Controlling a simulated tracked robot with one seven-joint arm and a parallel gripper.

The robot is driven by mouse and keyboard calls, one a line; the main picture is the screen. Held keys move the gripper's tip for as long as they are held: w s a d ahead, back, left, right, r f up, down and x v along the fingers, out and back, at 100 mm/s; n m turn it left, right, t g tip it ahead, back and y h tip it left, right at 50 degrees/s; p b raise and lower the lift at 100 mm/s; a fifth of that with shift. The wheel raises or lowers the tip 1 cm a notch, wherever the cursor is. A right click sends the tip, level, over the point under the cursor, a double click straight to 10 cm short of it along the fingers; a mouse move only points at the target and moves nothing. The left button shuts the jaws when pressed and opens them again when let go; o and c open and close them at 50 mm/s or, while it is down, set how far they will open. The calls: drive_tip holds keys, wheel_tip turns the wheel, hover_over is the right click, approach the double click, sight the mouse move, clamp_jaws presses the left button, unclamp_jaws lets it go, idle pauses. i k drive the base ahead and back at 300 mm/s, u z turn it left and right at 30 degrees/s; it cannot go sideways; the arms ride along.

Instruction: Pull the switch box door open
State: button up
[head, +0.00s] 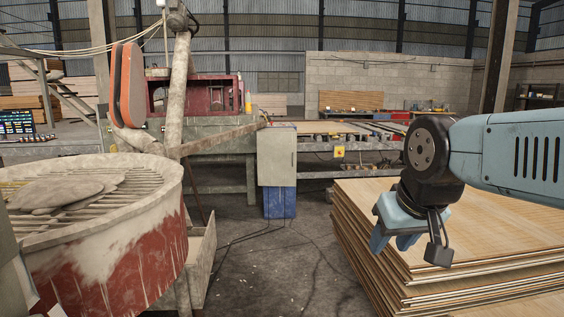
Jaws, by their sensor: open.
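The switch box (276,156) is a pale grey-beige upright box in the middle of the head view. It stands on a blue base (280,203). Its door looks closed, and the handle is too small to make out clearly. My gripper (411,247) is open and empty at the right, with its fingers pointing down in front of the veneer stack. It is well to the right of the switch box, nearer to the camera, and touches nothing that I can see.
A stack of veneer sheets (480,240) fills the lower right. A large round red and white tub (95,235) with a slatted top stands at the left. Dark cables lie on the open floor (275,275) between them. A workbench (220,145) runs behind the box.

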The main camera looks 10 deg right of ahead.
sight(276, 152)
drive_tip(key=u, duration=0.05)
drive_tip(key=i, duration=3.7)
drive_tip(key=z, duration=0.1)
drive_tip(key=k, duration=1.2)
drive_tip(key=z, duration=0.35)
drive_tip(key=i, duration=1.05)
drive_tip(key=z, duration=0.25)
